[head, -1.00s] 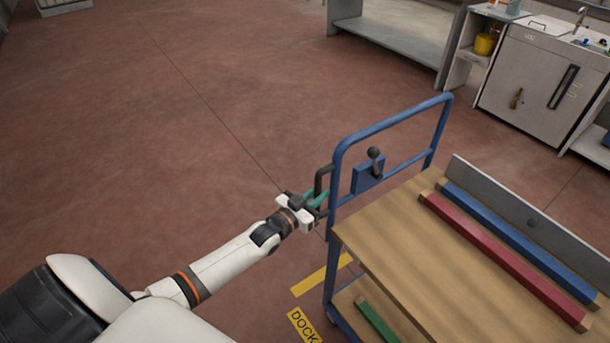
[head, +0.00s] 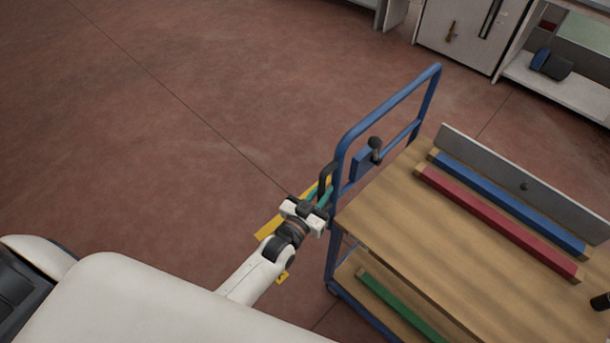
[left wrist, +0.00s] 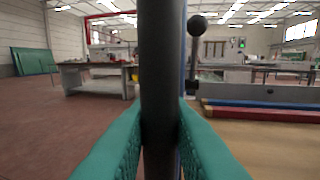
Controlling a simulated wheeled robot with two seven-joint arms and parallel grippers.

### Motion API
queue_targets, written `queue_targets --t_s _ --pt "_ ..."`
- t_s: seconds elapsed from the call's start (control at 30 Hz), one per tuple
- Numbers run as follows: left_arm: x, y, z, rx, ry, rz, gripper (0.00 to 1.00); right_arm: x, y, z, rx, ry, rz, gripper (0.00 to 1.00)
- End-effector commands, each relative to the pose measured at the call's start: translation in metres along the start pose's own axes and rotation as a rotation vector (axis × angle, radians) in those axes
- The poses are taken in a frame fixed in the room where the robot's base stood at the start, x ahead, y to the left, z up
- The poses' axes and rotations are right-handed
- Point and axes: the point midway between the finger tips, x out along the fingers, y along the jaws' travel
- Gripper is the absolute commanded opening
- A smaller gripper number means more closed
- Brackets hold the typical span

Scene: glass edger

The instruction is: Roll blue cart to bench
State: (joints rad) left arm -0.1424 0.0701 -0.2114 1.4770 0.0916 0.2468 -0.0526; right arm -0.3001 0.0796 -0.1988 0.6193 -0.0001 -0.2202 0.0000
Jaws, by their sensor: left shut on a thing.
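The blue cart (head: 345,141) stands at the right in the head view, with a wooden top deck (head: 400,222) and a blue tube frame at its near-left end. My left gripper (head: 318,196) is shut on the cart's dark handle (head: 327,178), which sticks out from that frame. In the left wrist view the green finger pads (left wrist: 113,148) press on both sides of the dark upright handle bar (left wrist: 160,90). A lever with a black knob (head: 376,143) sits on a blue plate on the frame. My right gripper is not clearly in view.
Red (head: 495,222) and blue (head: 510,204) bars lie on the deck beside a grey upright panel (head: 530,185). A green bar (head: 400,305) lies on the lower shelf. Grey cabinets (head: 465,35) stand at the back right. The red floor at left is clear.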

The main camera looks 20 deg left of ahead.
Motion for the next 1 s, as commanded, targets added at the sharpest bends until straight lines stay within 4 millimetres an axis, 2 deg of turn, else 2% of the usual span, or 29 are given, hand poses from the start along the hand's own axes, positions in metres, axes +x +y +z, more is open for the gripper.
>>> queue_targets --t_s 0.1,0.3,0.8,0.83,0.93,1.0 --pt "-0.004 -0.02 0.0 -0.005 0.003 0.0 0.0 -0.004 0.007 0.002 0.003 -0.002 0.009 0.36" --pt "-0.008 -0.037 -0.001 -0.003 0.001 0.001 0.0 -0.005 0.006 0.002 0.002 -0.002 0.008 0.36" --pt "-0.009 -0.044 -0.002 -0.002 0.002 -0.003 0.0 -0.006 0.0 0.001 -0.002 -0.001 0.0 0.36" --pt "-0.009 -0.044 -0.002 -0.002 0.002 -0.003 0.23 -0.006 -0.001 0.001 -0.002 -0.001 0.0 0.36" --pt "-0.009 -0.044 -0.002 -0.002 0.002 -0.002 0.38 -0.006 -0.001 0.001 -0.002 -0.001 0.0 0.36" --pt "-0.009 -0.043 -0.001 -0.002 0.001 -0.002 0.38 -0.006 -0.001 0.001 -0.002 -0.001 0.0 0.36"
